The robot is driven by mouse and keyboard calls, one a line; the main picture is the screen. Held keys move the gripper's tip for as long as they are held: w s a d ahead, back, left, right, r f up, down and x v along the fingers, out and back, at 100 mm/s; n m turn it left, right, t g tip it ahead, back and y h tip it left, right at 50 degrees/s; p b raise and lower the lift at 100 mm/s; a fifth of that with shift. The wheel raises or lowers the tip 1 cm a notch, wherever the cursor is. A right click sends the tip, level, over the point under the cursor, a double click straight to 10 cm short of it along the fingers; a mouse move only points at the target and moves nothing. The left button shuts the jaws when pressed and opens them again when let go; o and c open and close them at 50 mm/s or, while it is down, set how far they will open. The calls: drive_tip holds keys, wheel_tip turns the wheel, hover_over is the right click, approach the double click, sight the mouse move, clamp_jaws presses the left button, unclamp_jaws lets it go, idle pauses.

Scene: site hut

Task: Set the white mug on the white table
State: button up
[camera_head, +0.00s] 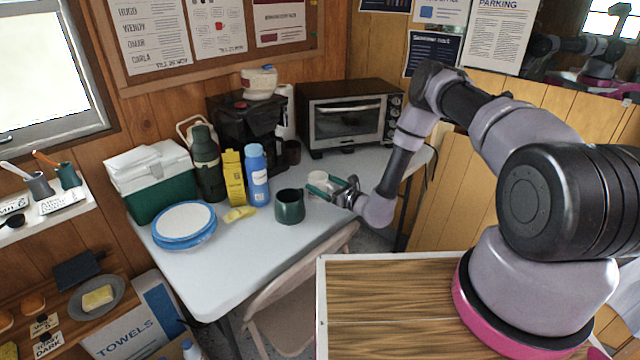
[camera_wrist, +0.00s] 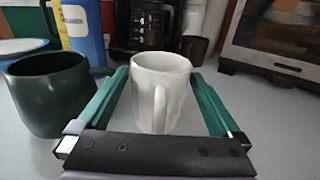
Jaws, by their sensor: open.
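The white mug (camera_wrist: 158,88) stands upright on the white table, its handle toward my wrist camera. It also shows in the head view (camera_head: 317,181), partly hidden by my gripper. My gripper (camera_wrist: 160,82) is open, with one green finger on each side of the mug; I cannot tell whether either finger touches it. In the head view my gripper (camera_head: 322,186) reaches in low over the table from the right. The white table (camera_head: 235,262) stands along the wall. A dark green mug (camera_wrist: 48,92) stands just left of my left finger; it shows in the head view too (camera_head: 289,206).
Behind are a blue bottle (camera_head: 257,174), a yellow carton (camera_head: 234,177), a dark green flask (camera_head: 207,163), a coffee maker (camera_head: 245,125) and a toaster oven (camera_head: 350,114). A cooler (camera_head: 160,198) and blue-rimmed plates (camera_head: 184,225) stand left. The table's front is clear; a folding chair (camera_head: 290,285) stands before it.

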drive_tip(key=v, duration=1)
drive_tip(key=shift+s+d, duration=0.25)
drive_tip(key=shift+s, duration=0.05)
drive_tip(key=a+r+n+g+y, duration=0.3)
drive_tip(key=r+n+g+y, duration=0.35)
drive_tip(key=r, duration=1.25)
drive_tip(key=s+r+n+g+h, duration=0.4)
drive_tip(key=s+r+n+g, duration=0.35)
drive_tip(key=r+n, duration=0.4)
drive_tip(key=s+d+r+n+t+h, duration=0.4)
drive_tip(key=s+d+r+t+h, duration=0.4)
drive_tip(key=s+d+r+h, duration=0.5)
drive_tip(key=s+d+r, duration=0.5)
drive_tip(key=s+r, duration=0.1)
drive_tip(key=r, duration=0.2)
drive_tip(key=shift+s+n, duration=0.4)
